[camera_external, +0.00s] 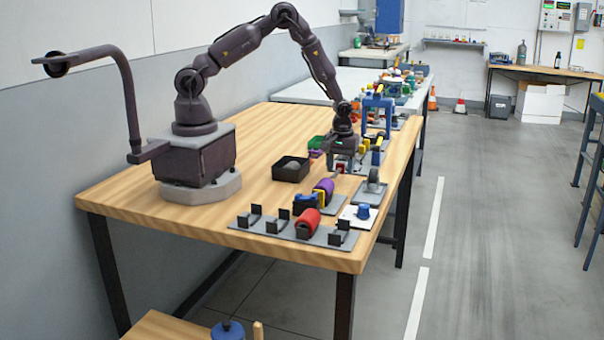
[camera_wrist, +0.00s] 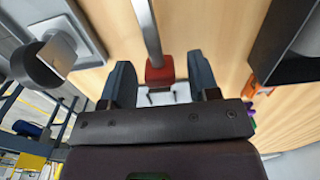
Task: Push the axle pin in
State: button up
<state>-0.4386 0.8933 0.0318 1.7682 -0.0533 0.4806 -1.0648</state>
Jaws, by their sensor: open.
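In the wrist view, a grey metal rod (camera_wrist: 148,28) with a red block-like end (camera_wrist: 160,69) runs up from between my fingers; it may be the axle pin, but I cannot be sure. My gripper (camera_wrist: 160,78) is open, one dark finger on each side of the red end, with gaps visible. In the external view my gripper (camera_external: 337,160) points down low over the table, and its fingertips are hard to make out. A grey wheel (camera_external: 373,177) stands on a grey plate (camera_external: 366,196) just right of it; the wheel also shows in the wrist view (camera_wrist: 46,61). Any hole for the pin is hidden.
A black bin (camera_external: 290,170) stands left of my gripper. A purple cylinder (camera_external: 324,187), a red cylinder (camera_external: 307,219) on a bracketed plate and a blue knob (camera_external: 364,211) lie in front. A blue frame (camera_external: 377,104) stands behind. The table's left front is clear.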

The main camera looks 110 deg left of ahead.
aim_at(336, 172)
grip_shut()
jog(key=shift+d, duration=2.3)
grip_release()
notch_tip(336, 172, up, 13)
